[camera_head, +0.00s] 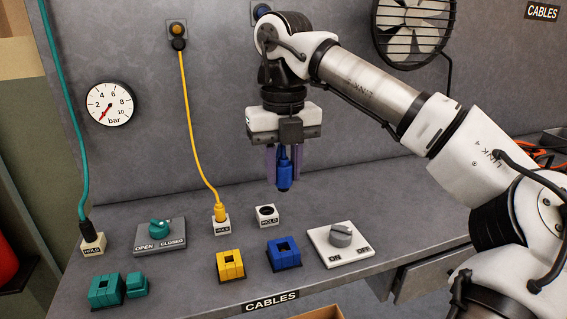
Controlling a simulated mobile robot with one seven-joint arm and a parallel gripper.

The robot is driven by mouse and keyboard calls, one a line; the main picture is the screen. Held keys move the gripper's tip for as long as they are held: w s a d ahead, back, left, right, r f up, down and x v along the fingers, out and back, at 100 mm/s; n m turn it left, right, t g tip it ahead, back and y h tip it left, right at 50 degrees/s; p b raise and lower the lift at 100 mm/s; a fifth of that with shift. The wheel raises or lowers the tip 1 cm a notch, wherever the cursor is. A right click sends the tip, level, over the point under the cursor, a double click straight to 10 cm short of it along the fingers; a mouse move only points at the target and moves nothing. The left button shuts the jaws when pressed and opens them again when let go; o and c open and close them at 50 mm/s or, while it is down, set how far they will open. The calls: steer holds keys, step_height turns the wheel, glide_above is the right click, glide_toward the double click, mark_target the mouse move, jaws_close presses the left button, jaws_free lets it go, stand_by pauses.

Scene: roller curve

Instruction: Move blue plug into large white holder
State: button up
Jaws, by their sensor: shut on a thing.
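My gripper (284,165) is shut on the blue plug (284,179). It holds the plug upright in the air, with the plug's lower end pointing down. A small white holder marked HOLD (266,215), with a dark round opening on top, stands empty on the bench below and slightly left of the plug. A second white holder (221,229) has the yellow plug in it. A third white holder (93,244), at the far left, has the black plug of the green cable in it. I cannot tell from their looks which holder is called large.
A blue socket block (284,259), a yellow socket block (230,271) and a green socket block (106,297) stand along the bench's front. The yellow cable (190,110) hangs left of my gripper.

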step_height(320, 180, down, 8)
steer(key=b, duration=0.5)
stand_by(1.3)
stand_by(0.3)
